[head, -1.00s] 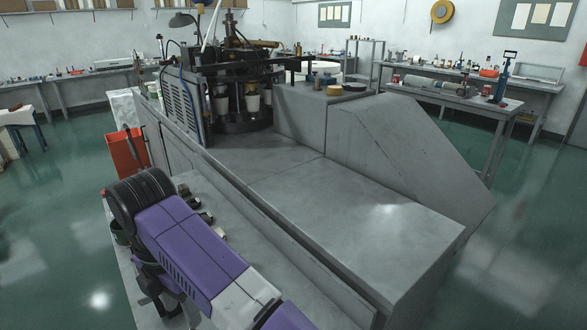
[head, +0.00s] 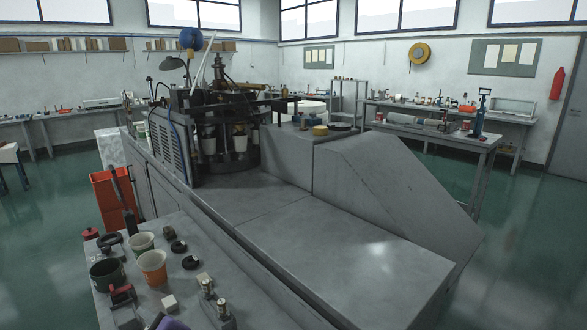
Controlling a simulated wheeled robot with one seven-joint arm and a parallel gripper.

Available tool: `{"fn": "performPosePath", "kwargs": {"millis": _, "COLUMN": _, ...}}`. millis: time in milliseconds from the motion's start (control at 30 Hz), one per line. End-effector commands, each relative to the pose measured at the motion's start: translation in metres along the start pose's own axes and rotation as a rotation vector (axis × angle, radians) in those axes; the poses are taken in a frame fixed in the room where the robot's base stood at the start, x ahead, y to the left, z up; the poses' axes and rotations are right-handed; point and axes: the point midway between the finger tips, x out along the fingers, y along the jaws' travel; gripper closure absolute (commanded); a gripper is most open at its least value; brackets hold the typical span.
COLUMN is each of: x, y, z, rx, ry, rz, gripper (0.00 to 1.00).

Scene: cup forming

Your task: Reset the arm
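My gripper is not in view. Only a small purple piece of my arm (head: 172,323) shows at the bottom edge, left of the middle. The forming machine (head: 225,125) stands on the grey bench at the back, with white cups (head: 208,140) in it. On the near grey side table (head: 190,250) stand an orange cup (head: 153,270), a pale green cup (head: 142,241) and a dark cup (head: 106,271).
Small black parts, light blocks (head: 169,303) and a red-and-black item (head: 121,293) lie around the cups. An orange-red bin (head: 113,204) stands behind the side table. The broad grey bench top (head: 310,235) is clear.

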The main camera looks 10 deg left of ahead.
Motion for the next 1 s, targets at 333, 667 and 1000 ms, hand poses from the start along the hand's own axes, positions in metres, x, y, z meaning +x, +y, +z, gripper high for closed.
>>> {"fn": "performPosePath", "kwargs": {"millis": 333, "x": -0.111, "y": 0.013, "z": 0.085, "rx": 0.415, "ry": 0.152, "rz": 0.322, "gripper": 0.51}}
{"fn": "performPosePath", "kwargs": {"millis": 667, "x": -0.255, "y": 0.008, "z": 0.156, "rx": 0.643, "ry": 0.228, "rz": 0.613, "gripper": 0.51}}
{"fn": "performPosePath", "kwargs": {"millis": 1000, "x": -0.409, "y": -0.023, "z": 0.193, "rx": 0.724, "ry": 0.211, "rz": 0.854, "gripper": 0.51}}
